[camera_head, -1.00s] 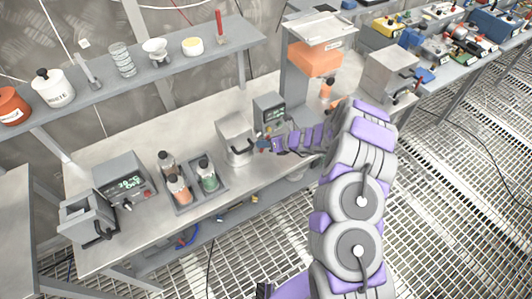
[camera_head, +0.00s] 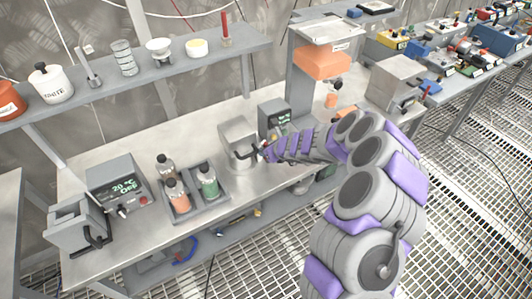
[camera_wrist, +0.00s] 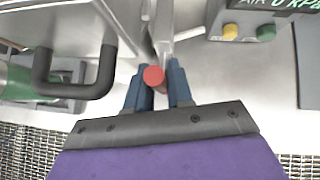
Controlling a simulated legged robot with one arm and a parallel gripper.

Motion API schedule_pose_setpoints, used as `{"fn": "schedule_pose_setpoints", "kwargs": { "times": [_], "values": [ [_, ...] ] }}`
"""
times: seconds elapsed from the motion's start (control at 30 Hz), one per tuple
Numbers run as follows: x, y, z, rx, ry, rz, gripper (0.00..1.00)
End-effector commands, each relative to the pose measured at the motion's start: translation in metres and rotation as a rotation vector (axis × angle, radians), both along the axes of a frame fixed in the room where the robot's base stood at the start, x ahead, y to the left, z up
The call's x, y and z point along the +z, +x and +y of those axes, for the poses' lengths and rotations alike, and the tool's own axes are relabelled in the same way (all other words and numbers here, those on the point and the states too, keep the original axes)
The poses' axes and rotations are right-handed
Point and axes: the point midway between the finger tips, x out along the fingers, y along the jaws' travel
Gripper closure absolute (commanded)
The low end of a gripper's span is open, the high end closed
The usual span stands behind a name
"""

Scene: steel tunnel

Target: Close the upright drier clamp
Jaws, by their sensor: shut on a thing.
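The upright drier appears to be the grey box (camera_head: 238,136) in the middle of the bench, with a black handle (camera_head: 244,152) on its front. In the wrist view that black U-shaped handle (camera_wrist: 75,88) is at the left. A red-tipped clamp lever (camera_wrist: 154,76) stands beside the box, between my blue fingertips. My gripper (camera_wrist: 160,88) is shut on this lever. In the head view my gripper (camera_head: 266,152) is at the right front of the box, small and partly hidden, so the clamp's exact position cannot be told there.
A grey unit with a display (camera_head: 273,118) stands close behind my gripper; its yellow button (camera_wrist: 231,31) and green button (camera_wrist: 266,32) show in the wrist view. A bottle tray (camera_head: 213,199) is to the left. An orange-headed press (camera_head: 325,62) is to the right.

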Motion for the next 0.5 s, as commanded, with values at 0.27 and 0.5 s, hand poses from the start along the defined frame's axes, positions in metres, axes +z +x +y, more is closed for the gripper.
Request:
{"fn": "schedule_pose_setpoints", "kwargs": {
  "times": [0.27, 0.5],
  "values": [
    [-0.0045, -0.0022, -0.0001, 0.000, -0.006, 0.006, 1.00],
    [-0.0034, -0.0020, -0.0001, 0.000, -0.005, 0.005, 0.66]
  ]
}}
